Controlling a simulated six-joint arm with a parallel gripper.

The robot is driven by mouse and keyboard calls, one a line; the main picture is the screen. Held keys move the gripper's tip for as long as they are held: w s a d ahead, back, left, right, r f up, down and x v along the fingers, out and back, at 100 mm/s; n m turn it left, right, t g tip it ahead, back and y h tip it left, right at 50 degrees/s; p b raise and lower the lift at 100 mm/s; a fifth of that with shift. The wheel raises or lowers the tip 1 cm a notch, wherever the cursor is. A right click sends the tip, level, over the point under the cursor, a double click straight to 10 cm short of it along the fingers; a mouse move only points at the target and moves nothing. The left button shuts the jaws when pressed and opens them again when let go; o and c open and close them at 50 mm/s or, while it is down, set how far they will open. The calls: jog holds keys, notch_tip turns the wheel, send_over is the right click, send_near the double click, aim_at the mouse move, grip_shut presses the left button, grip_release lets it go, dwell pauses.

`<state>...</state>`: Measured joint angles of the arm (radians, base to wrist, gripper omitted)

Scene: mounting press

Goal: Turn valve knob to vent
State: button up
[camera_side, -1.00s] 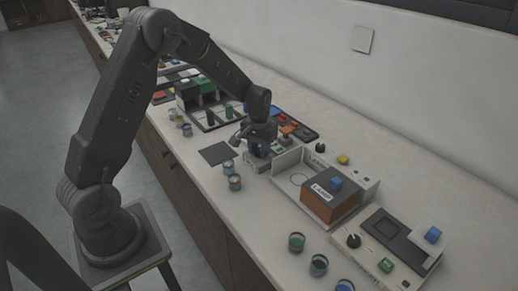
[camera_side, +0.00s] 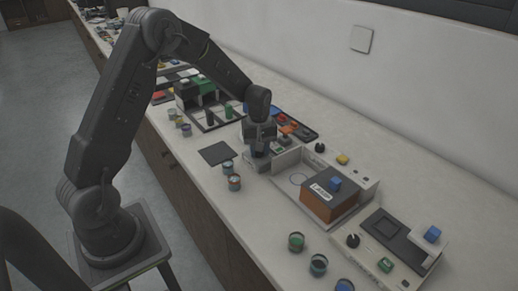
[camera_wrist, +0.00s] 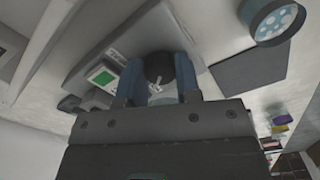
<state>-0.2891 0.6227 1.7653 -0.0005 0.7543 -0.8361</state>
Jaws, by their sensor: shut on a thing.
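The valve knob (camera_wrist: 158,66) is a dark round knob with a pale pointer line. It sits on the light grey housing of the mounting press (camera_wrist: 118,42), close to a green square display or button (camera_wrist: 102,77). My gripper (camera_wrist: 157,80) is shut on the knob, with one blue-grey finger on each side of it. In the side view my gripper (camera_side: 259,154) points down over the press at mid-bench and hides the knob. Any vent marking is too small to read.
A dark flat mat (camera_side: 216,153) and small cans (camera_side: 234,182) lie close to the gripper on the left. The box labelled LASER (camera_side: 329,199) stands close on the right. A rack with bottles (camera_side: 207,110) is behind.

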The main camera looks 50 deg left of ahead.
dwell(0.5)
jog(key=o, duration=0.9)
jog(key=shift+o, duration=0.2)
jog(key=shift+r, duration=0.15)
notch_tip(320, 180, up, 14)
jog(key=shift+f, duration=0.2)
